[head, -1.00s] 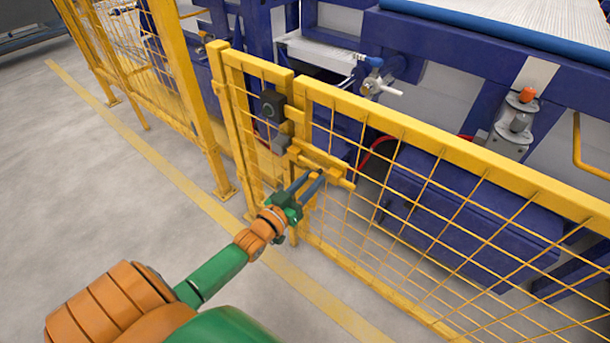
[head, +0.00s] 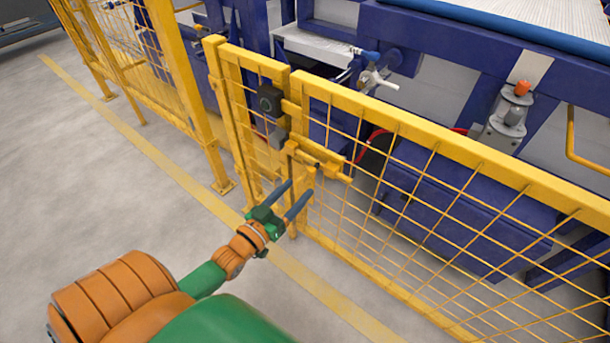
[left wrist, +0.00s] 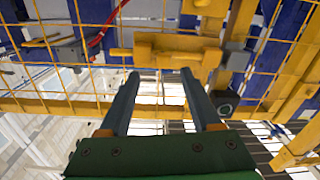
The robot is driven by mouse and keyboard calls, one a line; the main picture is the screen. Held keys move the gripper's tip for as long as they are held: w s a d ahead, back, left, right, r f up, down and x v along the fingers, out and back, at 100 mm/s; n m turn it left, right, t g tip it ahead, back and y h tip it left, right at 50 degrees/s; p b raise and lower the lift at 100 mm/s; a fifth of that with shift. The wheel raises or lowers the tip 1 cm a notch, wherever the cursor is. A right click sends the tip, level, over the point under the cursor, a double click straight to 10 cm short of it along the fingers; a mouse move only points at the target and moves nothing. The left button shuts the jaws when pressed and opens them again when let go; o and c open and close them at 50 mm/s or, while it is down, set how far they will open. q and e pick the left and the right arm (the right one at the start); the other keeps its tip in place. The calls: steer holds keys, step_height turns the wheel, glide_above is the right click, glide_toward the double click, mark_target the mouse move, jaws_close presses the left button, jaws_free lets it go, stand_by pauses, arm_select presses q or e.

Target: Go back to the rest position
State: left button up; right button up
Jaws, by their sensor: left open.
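My left gripper (head: 291,195) is open and empty, its two blue-grey fingers apart, in front of the yellow mesh gate. The yellow gate latch (head: 322,163) is just beyond and above the fingertips in the head view, with a gap between them. In the left wrist view, the two open fingers (left wrist: 160,72) point toward the latch (left wrist: 178,55), with nothing between them. My right gripper is in neither view.
A yellow mesh fence (head: 440,205) runs across the right, with blue machinery (head: 465,205) behind it. A dark lock box (head: 270,100) sits on the gate post. Open grey floor (head: 110,200) with a yellow line lies to the left.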

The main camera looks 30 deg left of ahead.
arm_select(q)
steer(key=shift+s, duration=0.4)
